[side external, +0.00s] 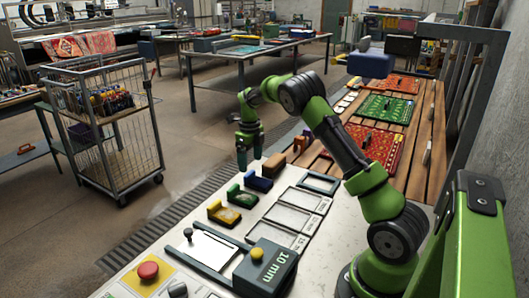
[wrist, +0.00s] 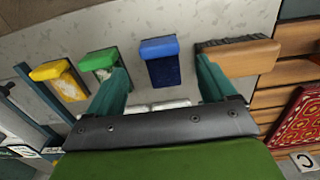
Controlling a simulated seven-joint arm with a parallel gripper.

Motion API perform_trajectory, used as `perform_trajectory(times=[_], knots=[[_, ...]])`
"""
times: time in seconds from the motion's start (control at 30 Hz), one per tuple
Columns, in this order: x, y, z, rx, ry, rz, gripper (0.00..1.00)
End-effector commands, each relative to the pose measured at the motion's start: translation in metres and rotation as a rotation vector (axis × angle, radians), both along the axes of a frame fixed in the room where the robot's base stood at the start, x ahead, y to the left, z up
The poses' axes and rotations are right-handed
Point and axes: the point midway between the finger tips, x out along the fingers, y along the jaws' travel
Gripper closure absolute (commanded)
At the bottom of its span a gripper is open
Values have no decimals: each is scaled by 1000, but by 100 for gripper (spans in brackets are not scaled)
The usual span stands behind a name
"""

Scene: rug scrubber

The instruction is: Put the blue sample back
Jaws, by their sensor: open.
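The blue sample (side external: 258,181), a small block with a brighter blue top edge, rests on the pale worktop between the green sample (side external: 242,197) and a brown wooden block (side external: 274,165). My gripper (side external: 249,160) is above the worktop near it, pointing down, open and empty. In the wrist view the blue sample (wrist: 161,68) appears between the two spread teal fingers, with a view of its whole upper face. The right finger overlaps the wooden block (wrist: 238,57) in that view, and the left finger overlaps part of the green sample (wrist: 98,64). Contact cannot be told.
Several empty framed slots (side external: 298,203) line the worktop. A box marked 10 mm (side external: 268,268) and a red button (side external: 148,270) are nearer. Patterned rugs (side external: 385,107) lie on wooden slats behind.

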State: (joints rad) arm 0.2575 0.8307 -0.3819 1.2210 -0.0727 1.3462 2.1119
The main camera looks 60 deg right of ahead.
Motion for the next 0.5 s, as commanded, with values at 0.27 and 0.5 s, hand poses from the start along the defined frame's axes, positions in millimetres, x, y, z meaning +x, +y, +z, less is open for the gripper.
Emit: perform_trajectory(times=[0.27, 0.5], knots=[[0, 0, 53, -2, -2, 2, 16], [-3, 8, 79, 7, -23, 64, 16]])
